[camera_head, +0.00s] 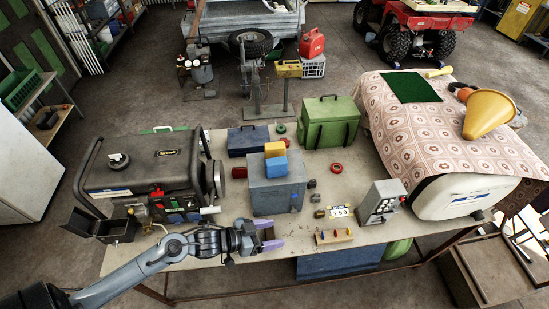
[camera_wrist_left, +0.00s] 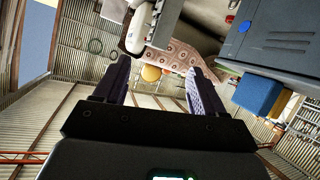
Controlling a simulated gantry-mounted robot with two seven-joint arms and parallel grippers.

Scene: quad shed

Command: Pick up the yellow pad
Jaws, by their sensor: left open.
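A yellow pad (camera_head: 274,149) sits at the top of the grey metal box (camera_head: 277,194) in the head view, directly behind or on a blue block (camera_head: 276,166). In the left wrist view the picture is turned over; the blue block (camera_wrist_left: 257,95) shows at the right beside the grey box (camera_wrist_left: 275,42), with the yellow pad (camera_wrist_left: 281,103) partly hidden behind it. My left gripper (camera_head: 269,234) is open and empty, in front of the grey box and apart from the pad. Its two fingers (camera_wrist_left: 157,74) also show in the wrist view. My right gripper is not in view.
A black generator (camera_head: 148,169) stands left on the bench. A small rack with colored pieces (camera_head: 334,237), a switch box (camera_head: 380,202) and a white tank (camera_head: 458,197) stand right. A green case (camera_head: 331,121) and a blue toolbox (camera_head: 247,139) are behind the grey box.

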